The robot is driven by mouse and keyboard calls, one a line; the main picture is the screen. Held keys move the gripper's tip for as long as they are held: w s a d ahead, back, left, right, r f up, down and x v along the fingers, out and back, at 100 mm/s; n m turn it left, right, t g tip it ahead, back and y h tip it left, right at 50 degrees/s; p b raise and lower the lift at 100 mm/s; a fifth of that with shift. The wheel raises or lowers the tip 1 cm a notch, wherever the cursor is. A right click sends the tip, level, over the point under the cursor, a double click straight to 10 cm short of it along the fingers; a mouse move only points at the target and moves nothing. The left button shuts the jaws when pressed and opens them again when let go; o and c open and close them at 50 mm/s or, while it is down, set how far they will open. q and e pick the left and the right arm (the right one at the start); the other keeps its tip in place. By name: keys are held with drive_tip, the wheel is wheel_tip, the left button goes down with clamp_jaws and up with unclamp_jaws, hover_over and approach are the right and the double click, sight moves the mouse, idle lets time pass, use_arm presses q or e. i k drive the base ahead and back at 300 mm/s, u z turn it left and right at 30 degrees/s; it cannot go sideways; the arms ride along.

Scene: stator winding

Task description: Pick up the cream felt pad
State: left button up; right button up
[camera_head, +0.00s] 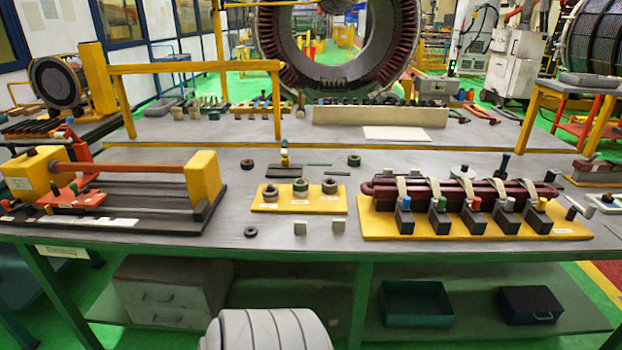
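A flat, thin cream sheet (397,133), which looks like the cream felt pad, lies on the grey bench (235,225) at the back, right of centre. It lies just in front of a long beige block (380,116). Neither of my grippers is in view.
A yellow board with a dark red coil and several black clamps (458,212) stands at the front right. A yellow plate with three rings (298,197) sits at centre. A yellow-ended fixture (203,177) stands at left.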

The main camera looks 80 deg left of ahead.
sight(338, 224)
drive_tip(key=u, duration=1.9)
